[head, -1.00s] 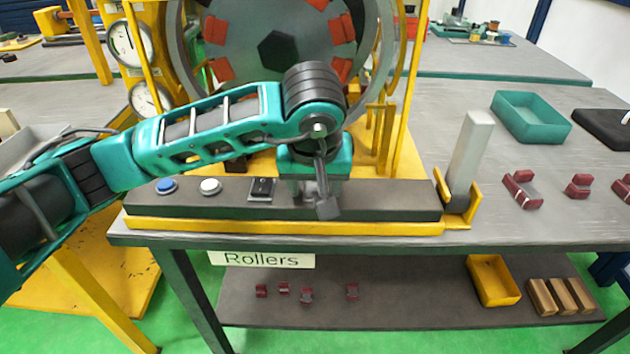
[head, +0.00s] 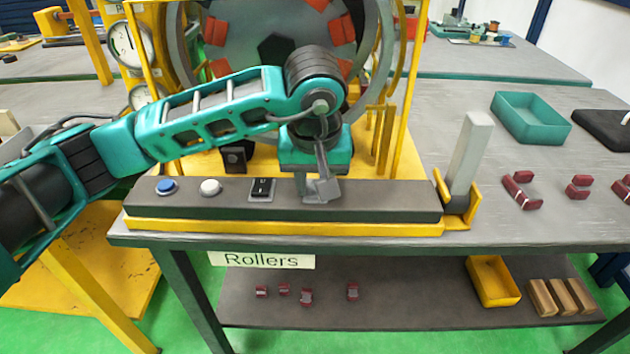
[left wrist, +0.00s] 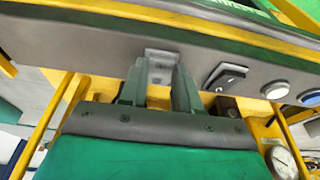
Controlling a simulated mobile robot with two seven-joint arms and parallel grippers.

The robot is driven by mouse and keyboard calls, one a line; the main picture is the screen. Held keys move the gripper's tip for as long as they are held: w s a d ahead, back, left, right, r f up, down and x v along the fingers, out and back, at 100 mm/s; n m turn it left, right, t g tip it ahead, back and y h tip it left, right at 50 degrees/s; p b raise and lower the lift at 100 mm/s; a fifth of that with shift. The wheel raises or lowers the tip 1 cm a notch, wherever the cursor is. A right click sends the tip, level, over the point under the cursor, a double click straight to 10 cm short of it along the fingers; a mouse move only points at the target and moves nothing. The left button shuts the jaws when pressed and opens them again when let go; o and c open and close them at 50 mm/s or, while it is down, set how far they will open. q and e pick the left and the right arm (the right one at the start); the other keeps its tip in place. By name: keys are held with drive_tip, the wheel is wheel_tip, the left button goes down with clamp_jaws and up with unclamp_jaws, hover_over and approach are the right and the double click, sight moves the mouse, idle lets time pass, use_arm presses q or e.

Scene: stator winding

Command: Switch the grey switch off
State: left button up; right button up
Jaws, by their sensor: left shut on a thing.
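The grey switch (left wrist: 160,58) sits on the dark panel, between the two fingertips of my left gripper (left wrist: 160,72) in the left wrist view. In the head view the left gripper (head: 312,186) points down at the panel, right of the black rocker switch. It is shut on the grey switch (head: 320,198), which the fingers and a grey rod partly cover. Which way the switch is set cannot be told. My right gripper is not in view.
Left along the panel (head: 380,200) are a black rocker switch (head: 262,188), a white button (head: 210,187) and a blue button (head: 166,186). A grey block (head: 472,145) stands in a yellow holder at the right. The winding machine rises behind.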

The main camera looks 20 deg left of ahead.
use_arm(q)
drive_tip(key=shift+w+a+r+g, duration=0.1)
drive_tip(key=shift+w+g, duration=0.2)
drive_tip(key=shift+g, duration=0.6)
drive_tip(key=o, duration=1.1)
drive_tip(key=shift+c, duration=0.2)
drive_tip(key=shift+r, duration=0.15)
wheel_tip(320, 180, up, 13)
drive_tip(key=s, duration=0.1)
drive_tip(key=shift+f+p, duration=0.2)
drive_tip(key=shift+p, duration=0.1)
drive_tip(key=shift+s, duration=0.15)
